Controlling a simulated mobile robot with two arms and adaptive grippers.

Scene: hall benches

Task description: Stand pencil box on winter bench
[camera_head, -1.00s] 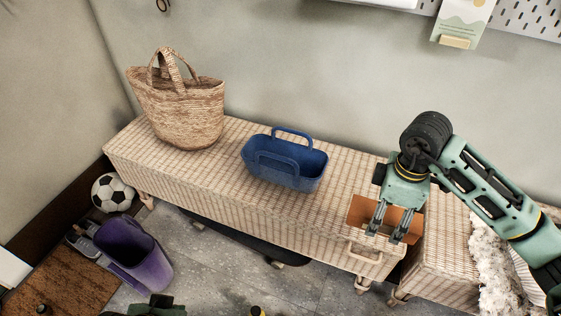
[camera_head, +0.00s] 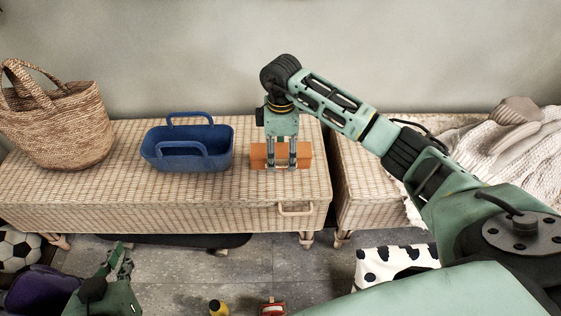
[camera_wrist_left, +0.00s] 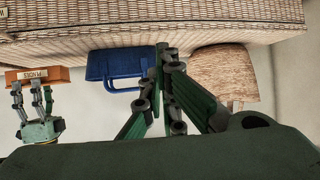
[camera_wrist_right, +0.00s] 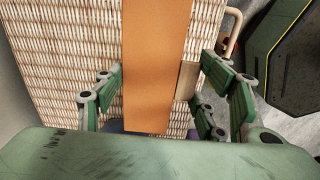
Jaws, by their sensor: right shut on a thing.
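An orange-brown box (camera_head: 257,155), which I take for the pencil box, is near the right end of the left wicker bench (camera_head: 100,190). My right gripper (camera_head: 281,165) points down over it, shut on the box, with fingers on both sides in the right wrist view (camera_wrist_right: 160,105). The box (camera_wrist_left: 60,76) carries a small pale label in the left wrist view. Its underside is hidden, so I cannot tell if it touches the bench. No marking in view clearly names the winter bench.
A blue caddy (camera_head: 187,162) and a straw basket (camera_head: 65,130) stand left of the box. A second wicker bench (camera_head: 360,190) with pale blankets (camera_head: 480,160) is at right, across a narrow gap. A purple bin (camera_head: 38,292) and a football (camera_head: 18,250) are on the floor.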

